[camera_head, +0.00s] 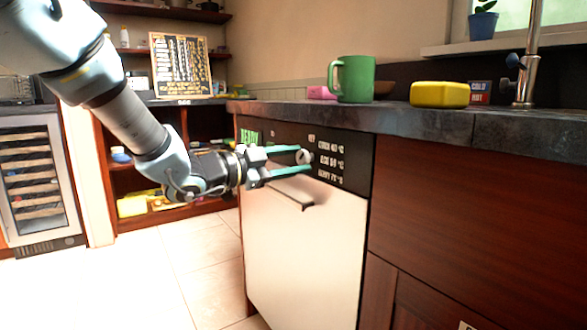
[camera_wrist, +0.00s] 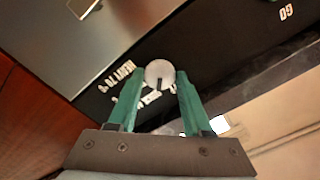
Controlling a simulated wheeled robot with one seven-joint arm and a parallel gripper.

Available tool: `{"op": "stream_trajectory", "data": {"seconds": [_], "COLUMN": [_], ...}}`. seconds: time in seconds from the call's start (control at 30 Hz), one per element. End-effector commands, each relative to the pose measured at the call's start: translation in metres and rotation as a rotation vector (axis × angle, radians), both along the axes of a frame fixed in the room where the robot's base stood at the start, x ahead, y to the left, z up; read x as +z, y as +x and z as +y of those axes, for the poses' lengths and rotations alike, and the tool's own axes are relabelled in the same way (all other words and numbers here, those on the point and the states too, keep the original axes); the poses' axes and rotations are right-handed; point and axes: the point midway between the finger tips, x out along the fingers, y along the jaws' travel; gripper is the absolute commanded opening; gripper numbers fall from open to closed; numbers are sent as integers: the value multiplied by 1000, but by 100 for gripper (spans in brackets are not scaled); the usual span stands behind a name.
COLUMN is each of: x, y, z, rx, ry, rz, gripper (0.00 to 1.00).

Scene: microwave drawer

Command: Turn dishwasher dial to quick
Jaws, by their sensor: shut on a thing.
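The dishwasher (camera_head: 300,245) is set under the dark counter, with a pale door and a black control panel (camera_head: 352,150) along its top. The round grey dial (camera_head: 304,157) is on that panel, left of white printed labels. In the wrist view the dial (camera_wrist: 160,72) shows a dark pointer mark. My gripper (camera_head: 306,162) reaches the panel from the left, and its two green fingers are shut on the dial, one on each side. In the wrist view the fingers of my gripper (camera_wrist: 160,88) partly cover the labels. I cannot read the dial's setting.
A green mug (camera_head: 354,80), a yellow sponge-like block (camera_head: 440,94) and a pink item (camera_head: 321,93) stand on the counter above. The dishwasher handle (camera_head: 300,199) juts out below the panel. The floor in front is clear.

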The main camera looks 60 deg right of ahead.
Motion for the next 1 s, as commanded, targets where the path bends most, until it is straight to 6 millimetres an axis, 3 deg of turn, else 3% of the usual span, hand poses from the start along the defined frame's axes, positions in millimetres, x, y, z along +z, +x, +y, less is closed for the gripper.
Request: {"op": "stream_trajectory", "data": {"seconds": [0.6, 0.63, 0.87, 1.0], "x": [-1, -1, 0, 0], "y": [0, 0, 0, 0], "z": [0, 0, 0, 0], "rx": [0, 0, -1, 0], "ry": [-17, -16, -17, -18], "rz": [-40, -39, -38, -38], "gripper": [0, 53, 79, 79]}}
